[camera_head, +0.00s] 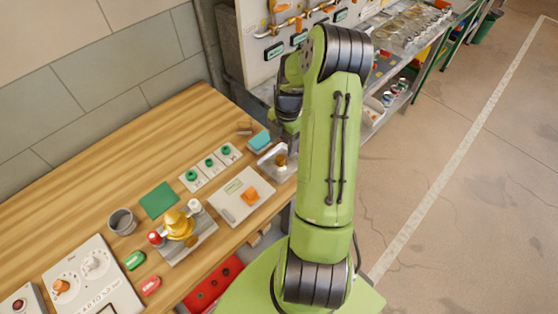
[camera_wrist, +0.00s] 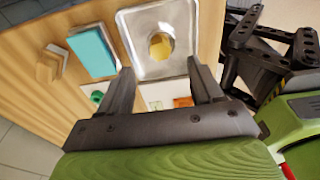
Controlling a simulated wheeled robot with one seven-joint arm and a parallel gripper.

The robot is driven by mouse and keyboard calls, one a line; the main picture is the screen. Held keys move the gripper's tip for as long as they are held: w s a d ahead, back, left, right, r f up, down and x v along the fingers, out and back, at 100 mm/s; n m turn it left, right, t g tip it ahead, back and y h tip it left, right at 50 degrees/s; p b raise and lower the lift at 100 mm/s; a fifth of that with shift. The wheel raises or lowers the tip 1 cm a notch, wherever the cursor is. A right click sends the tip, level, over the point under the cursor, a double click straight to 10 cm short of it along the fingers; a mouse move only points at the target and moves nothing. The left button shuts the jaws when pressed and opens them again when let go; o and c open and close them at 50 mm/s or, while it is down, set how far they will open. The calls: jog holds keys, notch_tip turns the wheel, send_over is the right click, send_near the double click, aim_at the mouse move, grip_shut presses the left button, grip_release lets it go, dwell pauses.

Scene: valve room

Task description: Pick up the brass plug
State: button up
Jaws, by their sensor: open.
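The brass plug (camera_wrist: 160,46) is a small round, gold-coloured piece on a shiny metal tray (camera_wrist: 131,28) in the wrist view. In the head view the brass plug (camera_head: 281,160) shows on the tray (camera_head: 267,164) at the right end of the wooden bench, just below my gripper. My gripper (camera_wrist: 160,68) is open, with its two dark fingers apart and nothing between them. In the wrist view the plug lies beyond the fingertips, between their lines, apart from both. My arm hides part of the bench's right end in the head view.
A teal block (camera_head: 259,140) and a small wooden block (camera_head: 244,128) lie beside the tray. A white board with an orange knob (camera_head: 249,196) and tiles with green knobs (camera_head: 210,163) are close by. A brass valve (camera_head: 178,223) stands farther left. A pipe panel (camera_head: 285,30) rises behind.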

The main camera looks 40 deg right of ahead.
aim_at(281, 158)
jog(key=f, duration=0.6)
jog(key=shift+a, duration=0.35)
jog(key=shift+r, duration=0.1)
grip_shut()
